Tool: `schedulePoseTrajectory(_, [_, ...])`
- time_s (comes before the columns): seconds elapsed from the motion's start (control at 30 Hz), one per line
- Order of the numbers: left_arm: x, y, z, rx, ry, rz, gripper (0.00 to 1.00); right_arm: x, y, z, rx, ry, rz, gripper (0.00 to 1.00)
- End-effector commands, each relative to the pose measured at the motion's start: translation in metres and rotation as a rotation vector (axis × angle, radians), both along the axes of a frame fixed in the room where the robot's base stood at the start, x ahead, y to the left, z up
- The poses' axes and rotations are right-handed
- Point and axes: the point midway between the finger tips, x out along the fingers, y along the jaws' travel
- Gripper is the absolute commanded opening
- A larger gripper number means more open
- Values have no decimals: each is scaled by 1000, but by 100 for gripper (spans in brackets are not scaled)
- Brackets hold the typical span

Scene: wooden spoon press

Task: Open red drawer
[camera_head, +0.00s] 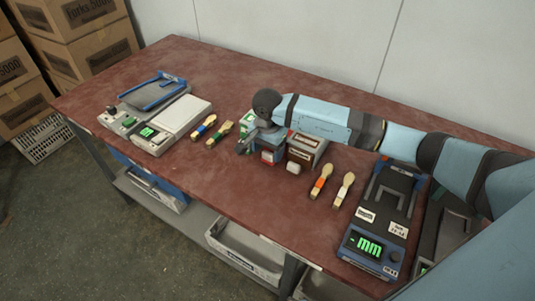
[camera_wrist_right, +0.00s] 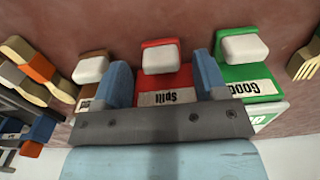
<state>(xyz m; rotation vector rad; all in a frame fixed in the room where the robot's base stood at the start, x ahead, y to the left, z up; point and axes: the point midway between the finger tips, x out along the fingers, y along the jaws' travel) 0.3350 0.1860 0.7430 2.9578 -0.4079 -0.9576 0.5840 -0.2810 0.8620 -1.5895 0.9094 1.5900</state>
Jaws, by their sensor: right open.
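The red drawer (camera_wrist_right: 166,82), labelled "Split", is in the middle of the right wrist view, with a white knob-like handle (camera_wrist_right: 163,60). In the head view a little of the red drawer (camera_head: 268,157) shows beside my right gripper (camera_head: 246,146). My right gripper (camera_wrist_right: 163,75) is open; its two blue fingers show to the left and right of the red drawer's handle. I cannot tell whether they touch it. How far the drawer is out is hard to see. My left gripper is not in view.
A green drawer (camera_wrist_right: 250,73), labelled "Good", and a brown drawer (camera_wrist_right: 92,75) flank the red one. Wooden spoons and forks (camera_head: 320,180) lie on both sides of the box. A scale (camera_head: 160,118) stands left, a measuring device (camera_head: 380,215) right, on the red-brown table (camera_head: 250,75).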

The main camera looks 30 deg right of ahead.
Motion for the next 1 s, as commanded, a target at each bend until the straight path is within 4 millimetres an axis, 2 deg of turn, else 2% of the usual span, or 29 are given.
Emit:
schedulePoseTrajectory(0.1, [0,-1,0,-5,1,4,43,0,0,-14,-1,1,-1,66])
schedulePoseTrajectory(0.2, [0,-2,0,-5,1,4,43,0,0,-20,0,0,0,66])
schedulePoseTrajectory(0.5, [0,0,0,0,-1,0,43,0,0,-23,1,-1,0,66])
schedulePoseTrajectory(0.53, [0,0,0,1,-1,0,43,0,0,-23,1,-1,0,64])
schedulePoseTrajectory(0.57, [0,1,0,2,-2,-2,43,0,0,-23,1,-1,0,57])
schedulePoseTrajectory(0.8, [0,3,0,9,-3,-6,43,0,0,-23,1,-1,-1,2])
schedulePoseTrajectory(1.0, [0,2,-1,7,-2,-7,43,0,0,-23,1,-1,0,0])
